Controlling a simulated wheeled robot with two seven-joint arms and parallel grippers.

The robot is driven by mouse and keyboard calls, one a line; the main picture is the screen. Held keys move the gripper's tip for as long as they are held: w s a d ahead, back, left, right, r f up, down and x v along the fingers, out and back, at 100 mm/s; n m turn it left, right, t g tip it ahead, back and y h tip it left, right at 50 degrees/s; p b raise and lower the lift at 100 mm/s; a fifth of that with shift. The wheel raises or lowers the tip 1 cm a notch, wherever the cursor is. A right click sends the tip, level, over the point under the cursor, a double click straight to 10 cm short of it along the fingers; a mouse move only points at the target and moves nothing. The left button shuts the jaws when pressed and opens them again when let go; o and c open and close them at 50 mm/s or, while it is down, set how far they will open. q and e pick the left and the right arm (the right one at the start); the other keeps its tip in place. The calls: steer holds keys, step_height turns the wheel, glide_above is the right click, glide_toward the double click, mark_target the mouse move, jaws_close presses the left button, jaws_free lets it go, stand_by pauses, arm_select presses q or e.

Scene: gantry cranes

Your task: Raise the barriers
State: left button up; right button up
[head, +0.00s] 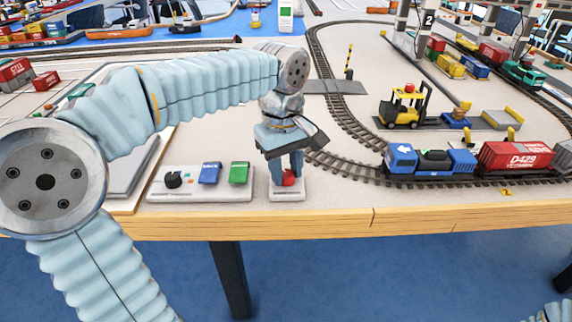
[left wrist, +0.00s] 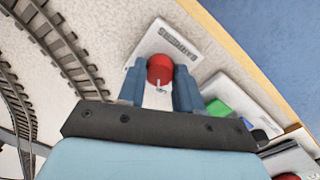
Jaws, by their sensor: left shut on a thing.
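A small white box (head: 287,194) with a red knob (head: 289,178) sits at the table's front edge. In the left wrist view, the box (left wrist: 178,46) carries lettering that seems to read BARRIERS, and the red knob (left wrist: 160,69) is between the finger pads. My left gripper (head: 286,172) points down from above and is shut on the red knob. A yellow-and-black striped post (head: 349,60) stands upright beside the grey level crossing (head: 335,87). My right gripper is out of view.
A control panel (head: 200,195) with a black knob, a blue switch and a green switch stands just left of the box. Model track (head: 345,162) curves close on the right, with a train of blue and red wagons (head: 515,155). A yellow forklift (head: 404,107) stands behind it.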

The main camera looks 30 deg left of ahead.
mark_target(284, 175)
arm_select(q)
steer(key=shift+n, duration=1.1)
steer(key=o, duration=1)
steer(key=shift+o, duration=0.2)
step_height(284, 175, up, 14)
steer(key=shift+s+a, duration=0.15)
steer(key=shift+s, duration=0.2)
steer(key=shift+f, duration=0.15)
